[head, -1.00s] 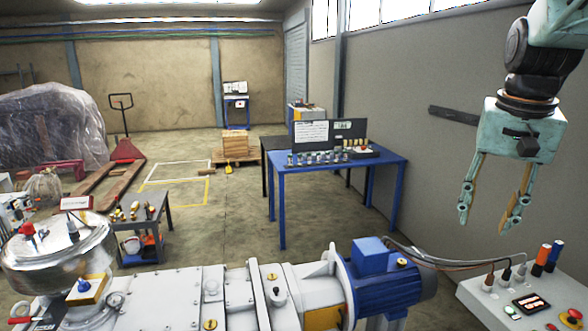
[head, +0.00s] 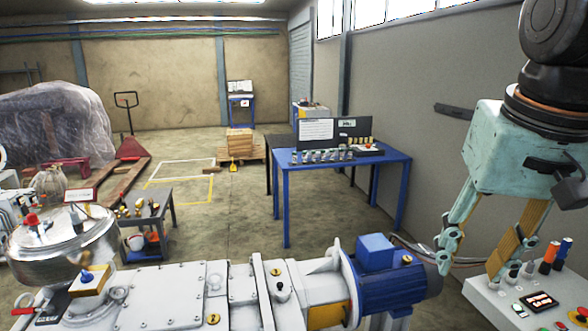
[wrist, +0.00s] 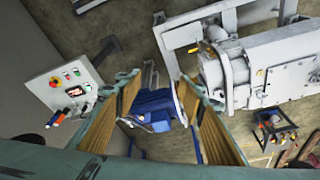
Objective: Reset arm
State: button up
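My gripper (head: 468,267) hangs at the right of the head view, pointing down, with its two fingers apart and nothing between them. It is above and in front of the control box and to the right of the blue motor (head: 392,280). In the wrist view my gripper (wrist: 155,97) also shows open, its wood-coloured finger pads apart. The blue motor (wrist: 153,108) appears beyond the gap between them, at some distance. My upper arm is cut off by the frame edge.
The white pump body (head: 175,295) fills the front, with a steel vessel (head: 62,250) at left. The control box (head: 555,290) with connectors and cables lies below my gripper. A blue table (head: 340,165) with small parts stands behind.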

jog(key=s+a+f+n, duration=0.1)
jog(key=s+a+f, duration=0.1)
jog(key=s, duration=0.4)
jog(key=s+a+f+n+b, duration=0.1)
jog(key=s+a+f, duration=0.2)
jog(key=s, duration=0.3)
jog(key=shift+s+a+f+n+t+y+b, duration=0.15)
jog(key=shift+s+a+n+t+y+b, duration=0.15)
jog(key=shift+s+a+n+t, duration=0.15)
jog(key=shift+w, duration=0.1)
dwell(0.6)
